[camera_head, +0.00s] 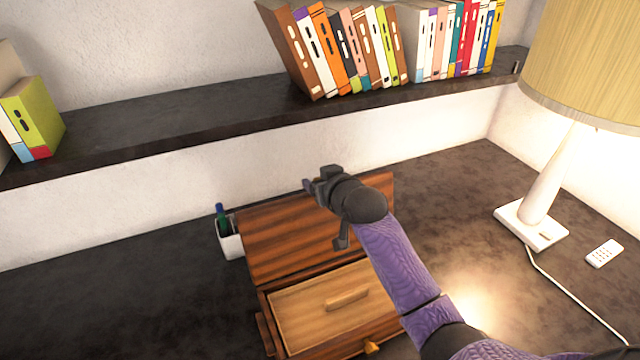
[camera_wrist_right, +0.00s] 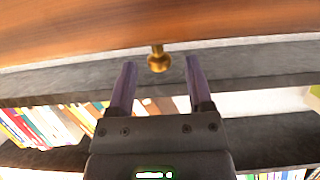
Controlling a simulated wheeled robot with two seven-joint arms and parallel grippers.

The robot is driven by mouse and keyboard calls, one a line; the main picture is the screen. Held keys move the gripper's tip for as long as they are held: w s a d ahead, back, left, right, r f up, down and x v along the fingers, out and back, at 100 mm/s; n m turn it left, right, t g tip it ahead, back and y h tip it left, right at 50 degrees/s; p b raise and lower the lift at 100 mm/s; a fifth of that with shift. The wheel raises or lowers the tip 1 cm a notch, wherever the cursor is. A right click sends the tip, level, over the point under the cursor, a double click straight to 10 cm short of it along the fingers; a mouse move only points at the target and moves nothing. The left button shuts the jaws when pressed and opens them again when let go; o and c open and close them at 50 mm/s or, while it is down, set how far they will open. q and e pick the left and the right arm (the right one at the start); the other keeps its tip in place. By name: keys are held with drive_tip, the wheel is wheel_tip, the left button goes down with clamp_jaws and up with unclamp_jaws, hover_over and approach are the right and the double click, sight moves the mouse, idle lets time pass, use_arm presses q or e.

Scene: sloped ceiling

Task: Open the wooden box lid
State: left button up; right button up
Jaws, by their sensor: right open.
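The wooden box (camera_head: 264,308) stands on the dark desk. Its striped lid (camera_head: 290,245) is raised and tilted back toward the wall, so a lighter inner panel (camera_head: 305,310) with a bar handle shows. My right gripper (camera_head: 309,187) is at the lid's upper edge, and my forearm crosses over the box's right side. In the right wrist view, my right gripper (camera_wrist_right: 160,68) is open, with a small brass knob (camera_wrist_right: 158,60) on the wooden surface lying between its fingertips. Contact with the knob cannot be told. My left gripper is out of view.
A white pen cup (camera_head: 230,240) stands just left of the lid. A lamp (camera_head: 540,205) and a white remote (camera_head: 604,253) are on the right, with a cord (camera_head: 570,300) across the desk. A dark shelf (camera_head: 200,125) with books runs above. The left desk is clear.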

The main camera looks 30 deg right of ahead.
drive_tip(key=shift+w, duration=0.2)
clamp_jaws()
idle(0.4)
idle(0.9)
